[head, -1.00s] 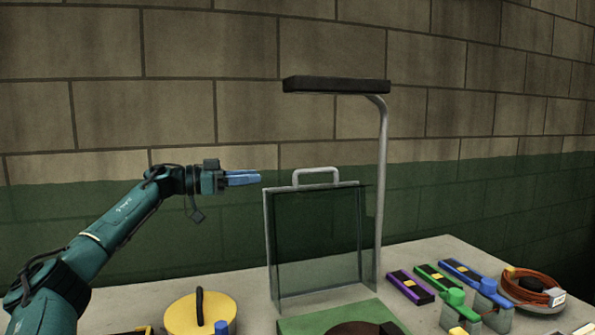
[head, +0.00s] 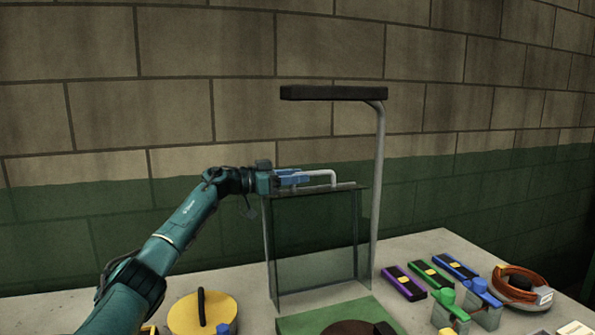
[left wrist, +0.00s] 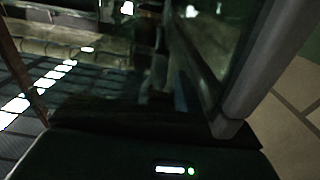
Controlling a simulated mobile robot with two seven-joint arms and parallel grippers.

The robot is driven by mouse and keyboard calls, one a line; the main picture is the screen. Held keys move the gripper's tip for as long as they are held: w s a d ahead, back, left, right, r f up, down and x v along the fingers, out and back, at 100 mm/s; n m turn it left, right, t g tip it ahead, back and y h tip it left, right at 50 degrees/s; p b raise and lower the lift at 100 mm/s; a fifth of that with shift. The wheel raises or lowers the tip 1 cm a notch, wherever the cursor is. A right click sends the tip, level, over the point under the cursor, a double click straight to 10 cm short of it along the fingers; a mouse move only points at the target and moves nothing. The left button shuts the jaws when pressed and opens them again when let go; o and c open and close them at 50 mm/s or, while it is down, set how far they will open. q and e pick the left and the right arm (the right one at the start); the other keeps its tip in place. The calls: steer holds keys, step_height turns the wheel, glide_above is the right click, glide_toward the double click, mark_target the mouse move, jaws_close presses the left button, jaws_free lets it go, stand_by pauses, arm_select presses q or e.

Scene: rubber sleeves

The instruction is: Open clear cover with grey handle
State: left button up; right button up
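The clear cover (head: 314,240) stands upright on the table in the head view, a see-through greenish panel with thin grey edges. Its grey handle (head: 334,178) is a bracket on the top edge. My left gripper (head: 305,178) is at the left end of the handle, its blue fingers overlapping that end and hiding its left post. I cannot tell whether the fingers touch or grip it. The left wrist view is dark, with a grey bar slanting down at its right that I cannot identify for sure. My right gripper is not in view.
A grey post with a dark bar (head: 333,93) on top rises behind the cover's right side. A yellow disc (head: 200,315) with a black handle is at front left, a green plate (head: 300,322) in front. Coloured blocks and an orange cable coil (head: 520,290) lie right. A block wall is behind.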

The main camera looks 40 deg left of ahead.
arm_select(q)
steer(key=shift+w+d, duration=0.2)
steer(key=shift+w, duration=0.2)
jaws_close()
stand_by(0.4)
